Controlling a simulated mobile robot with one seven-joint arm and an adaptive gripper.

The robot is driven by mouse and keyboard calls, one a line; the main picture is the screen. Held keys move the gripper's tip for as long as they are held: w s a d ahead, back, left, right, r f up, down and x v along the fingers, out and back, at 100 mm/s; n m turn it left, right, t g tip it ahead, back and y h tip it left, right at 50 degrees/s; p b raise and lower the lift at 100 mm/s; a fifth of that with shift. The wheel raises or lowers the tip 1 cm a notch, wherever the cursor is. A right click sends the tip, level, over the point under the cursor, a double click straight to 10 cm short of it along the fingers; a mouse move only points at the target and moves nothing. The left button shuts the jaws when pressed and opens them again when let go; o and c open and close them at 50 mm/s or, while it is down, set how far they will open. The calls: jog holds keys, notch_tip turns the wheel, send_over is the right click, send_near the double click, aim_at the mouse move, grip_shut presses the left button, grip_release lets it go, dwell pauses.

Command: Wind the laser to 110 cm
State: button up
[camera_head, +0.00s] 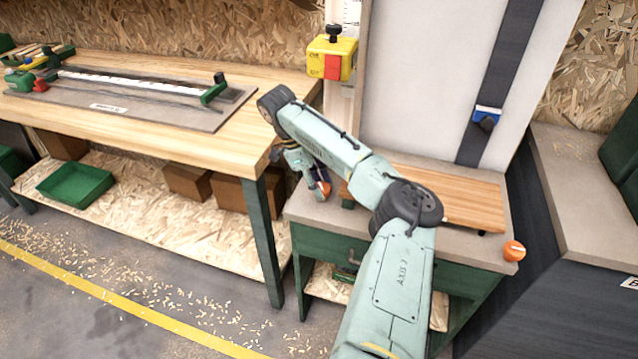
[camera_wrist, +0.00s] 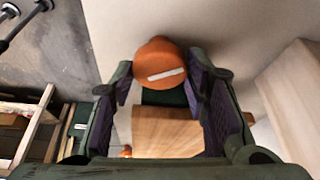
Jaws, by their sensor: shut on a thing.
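My gripper (camera_head: 316,180) is at the left front of the green bench, reaching down. It is shut on an orange knob (camera_wrist: 160,58), with one dark finger on each side in the wrist view. The knob bears a white bar mark, nearly level and slightly higher at its right end. In the head view only a little of the knob (camera_head: 325,189) shows beside the fingers. A yellow box (camera_head: 332,60) with a red panel and a black knob on top sits on an upright post. A white scale (camera_head: 351,12) shows behind it, too small to read. No laser spot is discernible.
A second orange knob (camera_head: 514,250) is at the bench's right front corner. A wooden board (camera_head: 460,203) lies on the bench before a tall white panel (camera_head: 420,80). A blue slider (camera_head: 487,117) sits on a dark rail. A wooden workbench (camera_head: 180,145) stands close on the left.

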jog(key=shift+d, duration=0.1)
dwell(0.4)
jog(key=o, duration=1.2)
jog(key=v, duration=1.2)
